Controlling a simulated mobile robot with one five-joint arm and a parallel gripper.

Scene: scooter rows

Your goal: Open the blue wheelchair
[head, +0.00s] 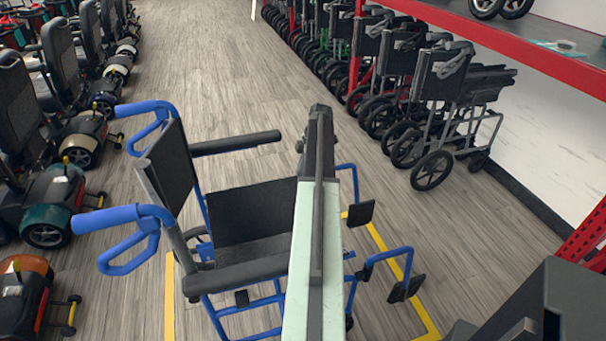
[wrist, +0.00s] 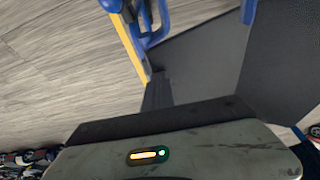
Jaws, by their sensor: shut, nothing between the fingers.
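The blue wheelchair (head: 250,212) stands upright in the middle of the head view. Its dark seat is spread between two black armrests, the back one (head: 235,143) and the front one (head: 240,272). Its dark backrest (head: 172,175) and blue push handles (head: 108,218) are on the left, its footrests (head: 405,290) on the right. My arm crosses in front and hides part of the seat's right side. In the wrist view, my gripper (wrist: 157,92) is shut and empty, with the wheelchair's dark panels (wrist: 205,60) and blue tubing beyond it. Contact cannot be told.
Mobility scooters (head: 65,200) line the left. Folded dark wheelchairs (head: 450,95) stand in a row at the upper right, under a red-edged shelf (head: 500,45). Yellow tape (head: 169,295) marks the floor around the blue wheelchair. The wooden aisle (head: 220,70) behind it is clear.

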